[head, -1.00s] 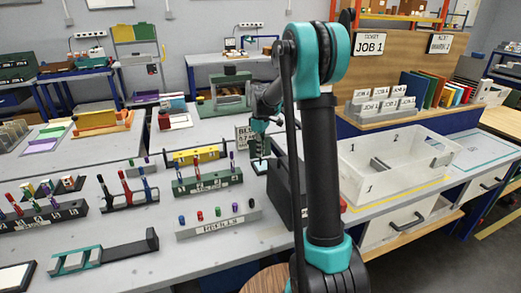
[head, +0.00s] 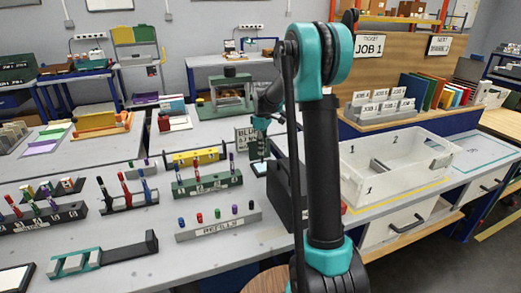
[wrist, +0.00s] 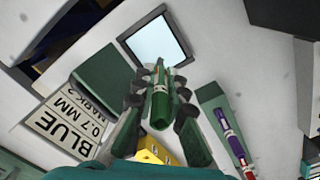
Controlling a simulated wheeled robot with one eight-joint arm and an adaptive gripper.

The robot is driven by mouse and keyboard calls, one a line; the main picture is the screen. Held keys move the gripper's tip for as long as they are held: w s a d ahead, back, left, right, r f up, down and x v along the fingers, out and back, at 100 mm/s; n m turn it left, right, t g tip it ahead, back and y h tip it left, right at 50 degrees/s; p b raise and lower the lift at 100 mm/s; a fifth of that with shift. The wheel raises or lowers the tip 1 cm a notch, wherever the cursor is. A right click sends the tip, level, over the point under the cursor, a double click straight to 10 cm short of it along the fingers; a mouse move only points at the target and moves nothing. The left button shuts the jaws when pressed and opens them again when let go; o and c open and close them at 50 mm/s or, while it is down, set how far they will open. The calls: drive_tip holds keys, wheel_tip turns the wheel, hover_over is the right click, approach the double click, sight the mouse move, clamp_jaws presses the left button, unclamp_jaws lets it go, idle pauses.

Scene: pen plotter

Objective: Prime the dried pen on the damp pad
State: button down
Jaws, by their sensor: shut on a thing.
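My gripper (wrist: 161,82) is shut on a green pen (wrist: 159,108), which lies between its dark fingers in the wrist view. In the head view my gripper (head: 257,146) is small and partly behind my arm. The damp pad (wrist: 155,40), a pale blue square in a dark frame, lies just beyond the fingertips in the wrist view. In the head view the pad (head: 260,168) shows just below the gripper. I cannot tell whether the pen tip touches it.
A sign reading BLUE 0.7 MM (wrist: 68,123) stands beside the gripper. A green pen rack (head: 207,184) and a grey refills block (head: 218,225) are to the left. A dark box (head: 287,195) stands close on the right, by a clear bin (head: 395,185).

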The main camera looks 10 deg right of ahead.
drive_tip(key=shift+w+d, duration=0.1)
drive_tip(key=shift+d, duration=0.45)
drive_tip(key=shift+f, duration=0.85)
drive_tip(key=shift+r, duration=0.1)
idle(0.3)
drive_tip(key=shift+r, duration=0.75)
drive_tip(key=shift+w+d, duration=0.2)
drive_tip(key=shift+d, duration=0.75)
drive_tip(key=shift+f, duration=0.85)
drive_tip(key=shift+r, duration=0.1)
wheel_tip(320, 180, up, 8)
drive_tip(key=shift+f, duration=0.25)
idle(0.6)
